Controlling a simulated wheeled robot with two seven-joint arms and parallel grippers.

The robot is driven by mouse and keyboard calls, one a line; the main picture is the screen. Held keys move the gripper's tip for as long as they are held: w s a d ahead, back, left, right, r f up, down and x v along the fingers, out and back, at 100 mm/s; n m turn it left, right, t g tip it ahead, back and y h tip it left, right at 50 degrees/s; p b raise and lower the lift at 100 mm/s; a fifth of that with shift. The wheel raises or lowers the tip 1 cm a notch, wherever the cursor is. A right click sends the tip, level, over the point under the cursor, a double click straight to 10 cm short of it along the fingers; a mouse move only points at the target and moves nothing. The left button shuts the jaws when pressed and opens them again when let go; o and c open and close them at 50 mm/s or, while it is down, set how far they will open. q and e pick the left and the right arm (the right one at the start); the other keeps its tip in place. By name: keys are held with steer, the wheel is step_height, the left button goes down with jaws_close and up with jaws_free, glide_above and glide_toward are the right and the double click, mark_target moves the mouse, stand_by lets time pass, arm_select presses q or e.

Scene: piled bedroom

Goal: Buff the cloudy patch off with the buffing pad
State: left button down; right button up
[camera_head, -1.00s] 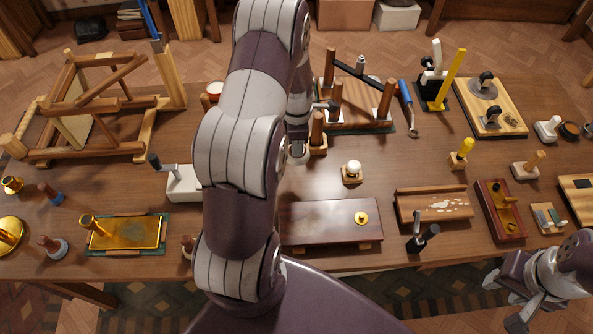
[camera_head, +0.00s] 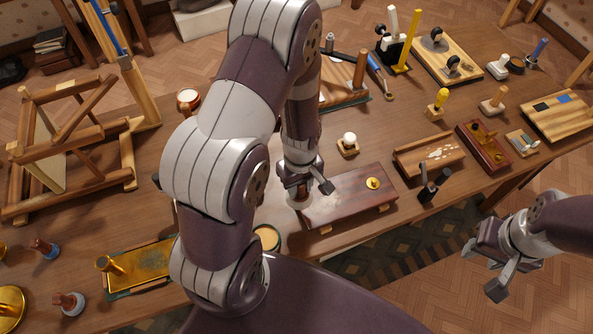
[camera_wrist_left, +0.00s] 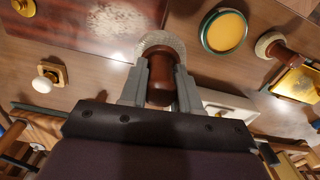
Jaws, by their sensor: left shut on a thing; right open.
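My left gripper (camera_head: 302,188) is shut on the brown handle of the buffing pad (camera_wrist_left: 160,82). The pad's pale fuzzy rim (camera_wrist_left: 160,42) shows past the fingers in the left wrist view. The dark red-brown board (camera_head: 345,203) with a small brass knob lies under and right of this gripper in the head view. The cloudy patch (camera_wrist_left: 125,18) is a whitish speckled area on the board, just beyond the pad in the wrist view. I cannot tell whether the pad touches the board. My right gripper (camera_head: 495,265) is open and empty, beyond the table's front edge.
A round tin of yellow paste (camera_wrist_left: 225,32) stands beside the board. A white knob on a wooden base (camera_head: 348,145) sits behind it. Tools crowd the back.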

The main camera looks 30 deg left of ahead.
mark_target(303, 193)
arm_select(q)
steer(key=shift+w+d+m, duration=0.1)
steer(key=shift+w+m, duration=0.2)
steer(key=shift+m, duration=0.1)
steer(key=shift+w+d+f, duration=0.1)
steer(key=shift+w+d, duration=0.15)
steer(key=shift+w, duration=0.1)
steer(key=shift+s+a, duration=0.2)
steer(key=shift+s, duration=0.05)
step_height(303, 193, down, 5)
steer(key=b, duration=0.3)
steer(key=shift+w+d, duration=0.1)
steer(key=shift+w+d+r+p, duration=0.35)
steer(key=shift+w+d+r, duration=0.2)
steer(key=shift+w, duration=0.2)
steer(key=w+d, duration=0.4)
steer(key=w, duration=0.1)
steer(key=w+d, duration=0.3)
steer(key=shift+w+f+b, duration=0.1)
steer(key=shift+b, duration=0.2)
steer(key=shift+w+d, duration=0.1)
arm_select(e)
steer(key=f, duration=0.3)
steer(key=shift+w+d, duration=0.3)
steer(key=shift+w, duration=0.05)
steer(key=shift+f, duration=0.1)
